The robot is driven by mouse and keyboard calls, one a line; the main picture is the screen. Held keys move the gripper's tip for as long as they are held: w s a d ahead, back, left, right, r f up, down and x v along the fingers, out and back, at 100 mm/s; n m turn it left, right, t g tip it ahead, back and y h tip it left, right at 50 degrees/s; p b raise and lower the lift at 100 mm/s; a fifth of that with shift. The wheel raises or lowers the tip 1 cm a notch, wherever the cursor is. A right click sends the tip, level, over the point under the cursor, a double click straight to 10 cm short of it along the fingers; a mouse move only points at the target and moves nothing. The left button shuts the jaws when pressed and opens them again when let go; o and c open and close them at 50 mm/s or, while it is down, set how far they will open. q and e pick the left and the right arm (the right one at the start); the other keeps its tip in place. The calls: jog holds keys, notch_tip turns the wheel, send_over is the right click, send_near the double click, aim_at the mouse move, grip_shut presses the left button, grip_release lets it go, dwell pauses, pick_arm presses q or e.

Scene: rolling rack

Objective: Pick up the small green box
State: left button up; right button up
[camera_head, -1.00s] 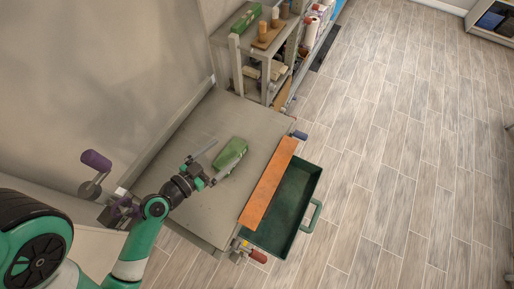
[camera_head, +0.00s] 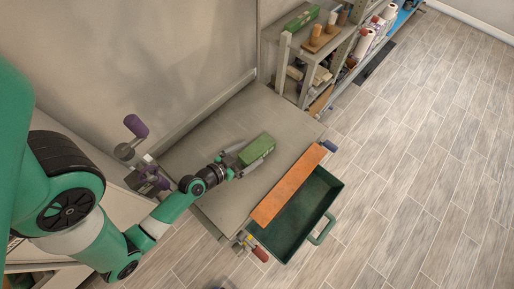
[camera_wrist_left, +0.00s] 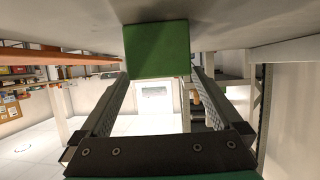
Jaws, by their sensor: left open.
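The small green box (camera_head: 257,149) lies on the grey workbench top (camera_head: 215,135), near the orange-brown board. My left gripper (camera_head: 236,161) is open at the near left end of the box, its fingers pointing toward it. In the left wrist view the box (camera_wrist_left: 157,48) sits straight ahead at the far end of my two spread fingers (camera_wrist_left: 160,85), roughly centred between their tips. I cannot tell whether either finger touches it. My right gripper is not in view.
An orange-brown board (camera_head: 288,187) lies along the bench's right edge, above an open dark green drawer (camera_head: 312,215). A purple-handled vise (camera_head: 137,126) stands at the left. A shelf (camera_head: 285,50) at the back holds another green box (camera_head: 300,18). Floor at right is clear.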

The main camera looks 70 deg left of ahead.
aim_at(256, 149)
pick_arm(q)
jog(key=x, duration=0.4)
jog(key=shift+w+a+r+p, duration=0.1)
jog(key=shift+w+r+p, duration=0.1)
jog(key=shift+p, duration=0.2)
jog(key=shift+w+a+f, duration=0.1)
jog(key=shift+w+f, duration=0.05)
jog(key=c, duration=1.5)
